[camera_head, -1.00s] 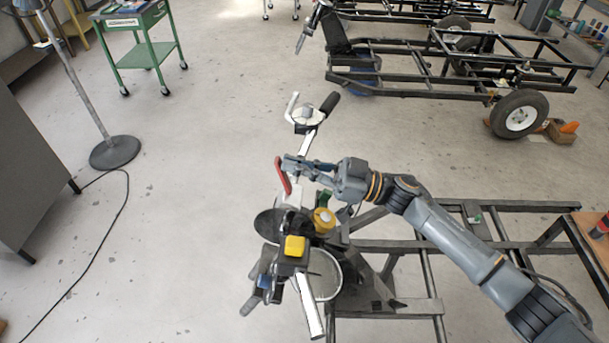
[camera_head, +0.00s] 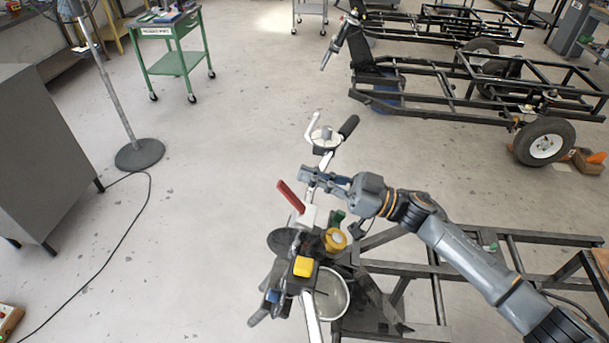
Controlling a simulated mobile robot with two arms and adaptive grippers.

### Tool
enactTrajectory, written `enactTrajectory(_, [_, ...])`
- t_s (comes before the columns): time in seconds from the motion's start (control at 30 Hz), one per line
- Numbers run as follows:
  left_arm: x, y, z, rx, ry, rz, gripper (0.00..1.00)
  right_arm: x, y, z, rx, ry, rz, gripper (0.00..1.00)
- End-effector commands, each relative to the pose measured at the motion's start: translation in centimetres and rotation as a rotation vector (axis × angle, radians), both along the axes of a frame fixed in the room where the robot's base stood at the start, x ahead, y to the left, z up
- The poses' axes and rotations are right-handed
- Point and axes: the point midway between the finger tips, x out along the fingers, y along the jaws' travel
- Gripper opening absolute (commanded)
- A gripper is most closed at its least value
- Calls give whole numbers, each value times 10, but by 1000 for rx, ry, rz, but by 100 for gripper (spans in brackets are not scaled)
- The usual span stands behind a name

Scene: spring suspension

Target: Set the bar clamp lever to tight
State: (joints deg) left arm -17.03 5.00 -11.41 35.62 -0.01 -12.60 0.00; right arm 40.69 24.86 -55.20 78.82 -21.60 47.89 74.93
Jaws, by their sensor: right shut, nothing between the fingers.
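The red lever (camera_head: 290,196) rises from a white block (camera_head: 308,216) on the bar assembly in the middle of the picture. It leans up and to the left. My right gripper (camera_head: 304,179) is shut and empty, just above and to the right of the lever. A small gap shows between them in the picture; how far apart they are in depth is hard to tell. My left gripper is not in view.
A yellow round cap (camera_head: 335,239) and a yellow block (camera_head: 303,266) sit close below the lever. A white curved handle with a black grip (camera_head: 348,126) stands just beyond my gripper. A dark metal frame (camera_head: 440,270) lies at the right.

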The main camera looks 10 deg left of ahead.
Motion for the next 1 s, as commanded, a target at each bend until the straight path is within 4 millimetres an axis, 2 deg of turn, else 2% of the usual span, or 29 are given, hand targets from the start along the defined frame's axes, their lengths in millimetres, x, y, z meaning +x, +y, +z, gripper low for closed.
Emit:
enactTrajectory(0.03, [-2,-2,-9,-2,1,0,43,0,-13,4,-2,-6,-2,0])
enactTrajectory(0.1, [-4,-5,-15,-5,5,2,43,0,-28,13,-3,-6,-3,0])
enactTrajectory(0.27, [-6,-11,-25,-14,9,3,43,-2,-55,34,-2,-5,-2,0])
enactTrajectory(0.4, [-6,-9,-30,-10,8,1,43,-3,-71,47,-1,-3,-1,0])
enactTrajectory(0.6, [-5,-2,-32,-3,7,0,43,-4,-80,56,0,-2,-1,0])
enactTrajectory(1.0, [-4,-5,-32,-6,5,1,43,-4,-80,56,0,-1,0,0])
